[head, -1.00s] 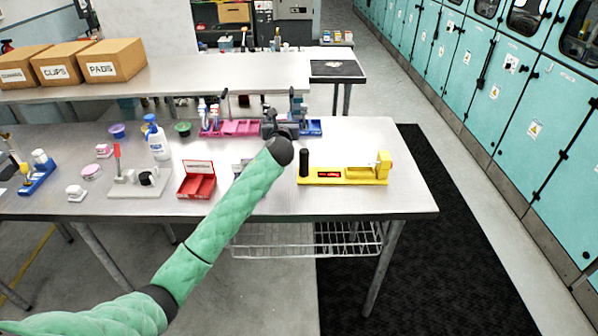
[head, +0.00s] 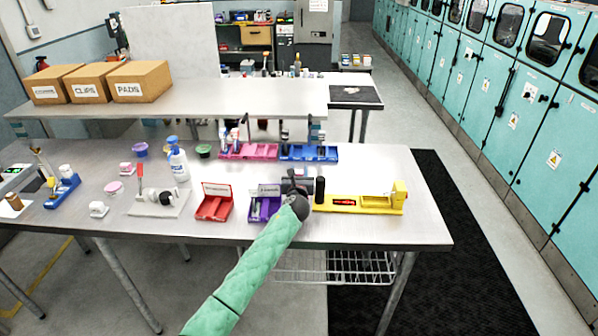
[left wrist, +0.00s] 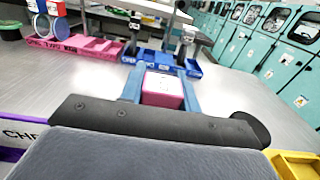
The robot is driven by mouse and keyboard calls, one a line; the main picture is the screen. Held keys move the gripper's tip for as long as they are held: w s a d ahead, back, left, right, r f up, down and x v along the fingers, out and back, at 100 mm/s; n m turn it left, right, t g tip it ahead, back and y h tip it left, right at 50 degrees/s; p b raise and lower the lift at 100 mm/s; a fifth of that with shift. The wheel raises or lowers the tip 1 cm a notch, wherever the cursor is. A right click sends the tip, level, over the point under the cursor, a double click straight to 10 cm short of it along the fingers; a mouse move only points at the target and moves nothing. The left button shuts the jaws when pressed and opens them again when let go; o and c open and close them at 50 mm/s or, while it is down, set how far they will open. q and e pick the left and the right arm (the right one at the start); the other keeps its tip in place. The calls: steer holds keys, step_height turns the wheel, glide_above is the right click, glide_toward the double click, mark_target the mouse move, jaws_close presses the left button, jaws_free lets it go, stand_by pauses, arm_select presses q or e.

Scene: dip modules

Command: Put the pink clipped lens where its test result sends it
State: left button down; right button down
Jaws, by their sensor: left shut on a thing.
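In the left wrist view, a pink block with a pale top (left wrist: 162,90) is between the blue fingers of my left gripper (left wrist: 160,82); it looks like the pink clipped lens. In the head view the left gripper (head: 293,182) is over the table's front part, between the purple tray (head: 264,209) and the yellow fixture (head: 362,204). The held piece is hidden there by the gripper. The pink tray (head: 248,151) and blue tray (head: 309,153) stand farther back, ahead of the gripper. My right gripper is not in view.
An open red box (head: 213,206) is left of the purple tray. A black cylinder (head: 320,189) stands at the yellow fixture's left end. The table's back right is clear.

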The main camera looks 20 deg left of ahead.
arm_select(q)
steer(key=shift+f, duration=0.1)
steer(key=c, duration=1.4)
jaws_free()
steer(key=o, duration=0.4)
